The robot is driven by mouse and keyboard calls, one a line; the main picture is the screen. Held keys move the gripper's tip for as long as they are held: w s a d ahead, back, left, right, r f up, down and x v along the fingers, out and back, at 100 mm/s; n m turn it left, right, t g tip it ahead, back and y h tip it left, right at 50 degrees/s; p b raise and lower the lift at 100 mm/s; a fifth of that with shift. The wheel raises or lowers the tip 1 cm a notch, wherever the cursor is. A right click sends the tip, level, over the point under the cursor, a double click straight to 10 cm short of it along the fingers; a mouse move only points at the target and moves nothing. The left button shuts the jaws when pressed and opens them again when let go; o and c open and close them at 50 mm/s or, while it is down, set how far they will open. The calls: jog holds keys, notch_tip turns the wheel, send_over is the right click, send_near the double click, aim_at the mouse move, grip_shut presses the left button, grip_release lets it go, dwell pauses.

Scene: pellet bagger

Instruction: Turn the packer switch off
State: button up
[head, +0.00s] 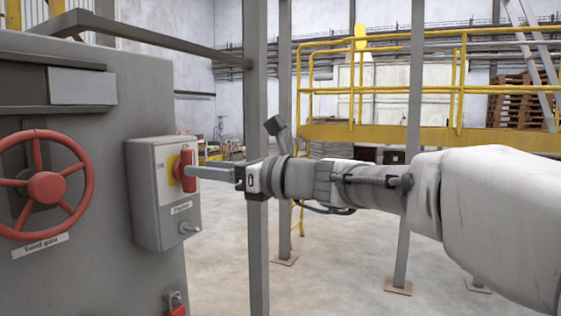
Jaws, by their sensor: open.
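The packer switch is a grey box (148,208) on the side of the grey cabinet, with a label low on its face. Its red handle (188,171) sits on a yellow plate and stands about upright. My gripper (193,172) reaches in from the right at the handle's height. Its fingers point left and their tips are at the handle, seen side-on. I cannot tell whether they touch it or stand around it. The far finger is hidden behind the near one.
A red handwheel (46,187) is on the cabinet (95,270) to the left. A small knob (188,228) juts out low on the switch box. A red padlock (175,303) hangs below. A grey post (257,255) stands close behind my wrist. Yellow railings (480,90) are further back.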

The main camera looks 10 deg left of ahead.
jog(key=x, duration=0.3)
jog(key=shift+a, duration=0.1)
grip_shut()
